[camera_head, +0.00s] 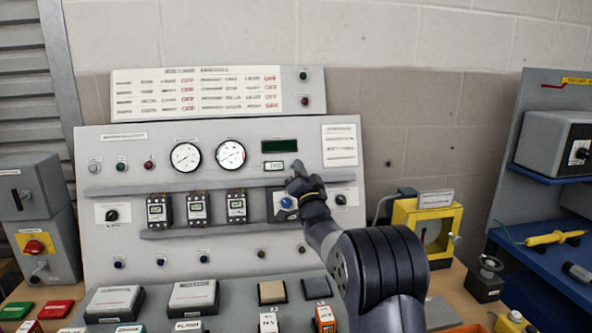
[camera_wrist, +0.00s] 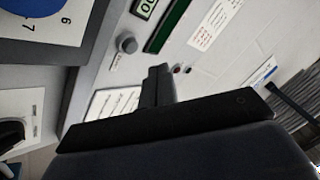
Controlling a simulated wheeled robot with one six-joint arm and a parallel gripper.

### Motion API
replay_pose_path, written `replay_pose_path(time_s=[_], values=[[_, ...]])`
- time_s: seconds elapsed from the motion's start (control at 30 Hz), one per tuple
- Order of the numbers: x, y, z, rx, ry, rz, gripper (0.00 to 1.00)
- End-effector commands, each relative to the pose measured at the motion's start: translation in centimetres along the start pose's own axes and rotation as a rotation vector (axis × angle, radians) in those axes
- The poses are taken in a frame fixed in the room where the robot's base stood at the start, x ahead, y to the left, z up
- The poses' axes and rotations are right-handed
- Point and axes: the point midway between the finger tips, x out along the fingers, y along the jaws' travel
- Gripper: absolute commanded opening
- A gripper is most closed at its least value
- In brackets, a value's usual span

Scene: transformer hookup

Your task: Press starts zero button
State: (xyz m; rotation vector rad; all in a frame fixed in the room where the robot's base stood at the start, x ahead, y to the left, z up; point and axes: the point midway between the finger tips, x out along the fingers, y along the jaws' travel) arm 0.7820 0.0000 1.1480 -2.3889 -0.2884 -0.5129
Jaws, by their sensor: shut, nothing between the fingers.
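My gripper (camera_head: 298,172) is shut and empty, held up in front of the panel just right of a small white-framed display (camera_head: 274,167). In the wrist view its closed fingertips (camera_wrist: 158,74) point toward the panel. A grey round button (camera_wrist: 127,43) stands out beside the small display (camera_wrist: 146,8), up and left of the fingertips. The small label by the button is unreadable. The fingertips look apart from the button, though the depth gap is hard to judge. In the head view my gripper covers the area where the button sits.
A dark green display (camera_head: 280,146) is above, and two round gauges (camera_head: 231,155) are left. Three meter modules (camera_head: 197,208) stand on a ledge, with a blue dial (camera_head: 287,203) below my gripper. A yellow-framed box (camera_head: 427,232) stands right.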

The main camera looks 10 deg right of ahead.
Motion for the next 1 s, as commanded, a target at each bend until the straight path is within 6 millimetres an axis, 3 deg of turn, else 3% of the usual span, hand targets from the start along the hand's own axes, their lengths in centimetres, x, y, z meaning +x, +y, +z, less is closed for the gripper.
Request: replay_pose_path(time_s=[0.3, 1.0], values=[[-1.9, -1.2, -1.2, 0.0, 0.0, 0.001, 0.0], [-1.8, -1.3, -1.3, 0.0, -0.001, 0.001, 0.0]])
